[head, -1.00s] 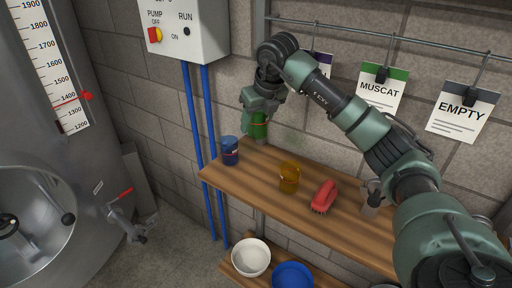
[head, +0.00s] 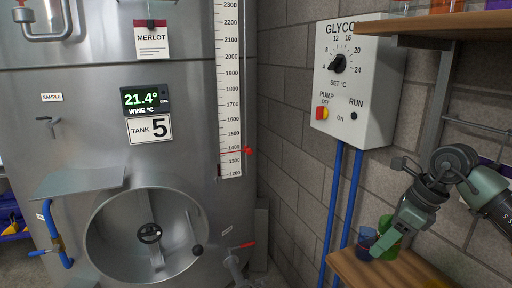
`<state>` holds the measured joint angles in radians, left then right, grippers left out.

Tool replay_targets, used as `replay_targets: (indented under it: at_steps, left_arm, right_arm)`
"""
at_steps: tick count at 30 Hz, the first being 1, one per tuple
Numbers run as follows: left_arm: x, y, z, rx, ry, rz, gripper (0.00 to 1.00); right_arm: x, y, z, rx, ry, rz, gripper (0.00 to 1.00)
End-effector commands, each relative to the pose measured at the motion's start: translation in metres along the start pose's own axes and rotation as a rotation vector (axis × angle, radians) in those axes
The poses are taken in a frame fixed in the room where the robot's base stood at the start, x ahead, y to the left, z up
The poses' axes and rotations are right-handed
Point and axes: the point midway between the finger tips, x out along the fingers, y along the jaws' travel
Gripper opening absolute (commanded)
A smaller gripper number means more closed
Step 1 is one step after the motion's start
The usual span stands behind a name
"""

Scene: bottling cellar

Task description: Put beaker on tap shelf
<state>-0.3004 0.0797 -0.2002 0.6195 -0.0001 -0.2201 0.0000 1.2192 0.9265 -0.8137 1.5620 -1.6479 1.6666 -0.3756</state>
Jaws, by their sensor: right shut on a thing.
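The tap shelf is a small grey metal plate (head: 80,182) on the front of the steel tank, at the left, and its visible top is bare. My right gripper (head: 384,244) is at the lower right, over the wooden bench. It is shut on a green beaker (head: 391,225), which is partly hidden behind it. A blue beaker (head: 365,239) is just left of the gripper, on the bench. Whether the green beaker touches the bench is hard to tell. My left gripper is out of view.
The wooden bench (head: 365,273) fills the lower right corner. A control box (head: 359,84) with blue pipes (head: 354,195) hangs on the wall between bench and tank. A red-handled valve (head: 240,246) sticks out low on the tank. An upper shelf (head: 450,22) is above my right arm.

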Motion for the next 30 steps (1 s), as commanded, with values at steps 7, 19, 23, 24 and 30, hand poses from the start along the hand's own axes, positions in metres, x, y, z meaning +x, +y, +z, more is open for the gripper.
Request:
replay_targets:
  at_steps: [7, 19, 23, 24, 30]
  left_arm:
    - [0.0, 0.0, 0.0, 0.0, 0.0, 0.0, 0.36]
    - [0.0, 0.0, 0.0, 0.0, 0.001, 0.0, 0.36]
    - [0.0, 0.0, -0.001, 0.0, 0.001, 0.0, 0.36]
    - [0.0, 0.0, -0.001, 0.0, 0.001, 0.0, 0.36]
    - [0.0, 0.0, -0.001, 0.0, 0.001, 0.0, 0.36]
  right_arm:
    - [0.037, 0.058, -0.006, -0.562, 0.003, 0.237, 0.1]
    - [0.081, 0.168, -0.047, -1.574, 0.005, 0.657, 0.1]
    - [0.087, 0.199, -0.065, -1.847, 0.005, 0.768, 0.1]
    - [0.088, 0.205, -0.069, -1.909, 0.005, 0.793, 0.1]
    - [0.09, 0.22, -0.079, -2.05, 0.005, 0.85, 0.1]
